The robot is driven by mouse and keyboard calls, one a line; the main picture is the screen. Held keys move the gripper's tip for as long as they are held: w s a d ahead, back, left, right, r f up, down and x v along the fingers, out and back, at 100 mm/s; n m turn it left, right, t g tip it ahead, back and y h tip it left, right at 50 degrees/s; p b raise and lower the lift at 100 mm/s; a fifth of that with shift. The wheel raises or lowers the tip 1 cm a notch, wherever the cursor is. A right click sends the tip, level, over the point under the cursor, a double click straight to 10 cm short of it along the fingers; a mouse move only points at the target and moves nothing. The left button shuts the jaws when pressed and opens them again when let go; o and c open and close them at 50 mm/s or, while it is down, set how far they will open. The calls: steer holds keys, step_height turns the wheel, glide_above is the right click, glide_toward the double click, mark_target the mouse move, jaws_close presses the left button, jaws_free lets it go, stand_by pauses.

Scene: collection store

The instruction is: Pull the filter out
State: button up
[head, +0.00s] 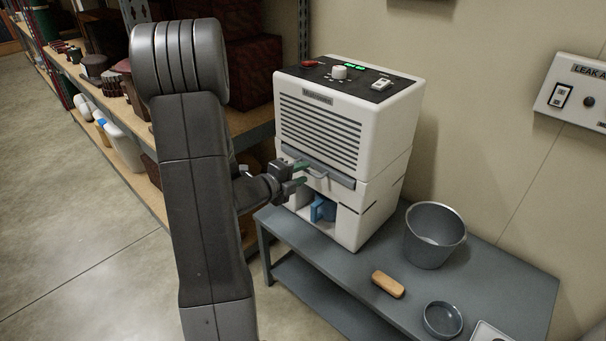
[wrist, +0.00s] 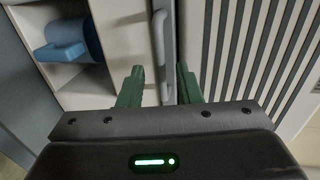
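The white dehumidifier (head: 345,150) stands on a grey bench. A grey strip (head: 341,180) below its louvres, which looks like the filter's front edge, is flush with the housing. A light grey bar handle (head: 318,173) is on the strip; it also shows in the wrist view (wrist: 159,38). My gripper (head: 300,172) is at the left part of the handle. In the wrist view its two green fingers (wrist: 160,72) are apart, one on each side of the handle's near end, with visible gaps. The filter's body is hidden inside the housing.
Below the handle, an open bay holds a blue container (head: 323,209). A grey bucket (head: 434,235), a wooden-backed brush (head: 388,284) and a round dish (head: 442,319) are on the bench (head: 505,290). Loaded shelving stands behind my arm. The floor at left is clear.

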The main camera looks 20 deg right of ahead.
steer(key=shift+w+d+f, duration=0.1)
steer(key=shift+w+d, duration=0.1)
steer(key=shift+d, duration=0.4)
jaws_close()
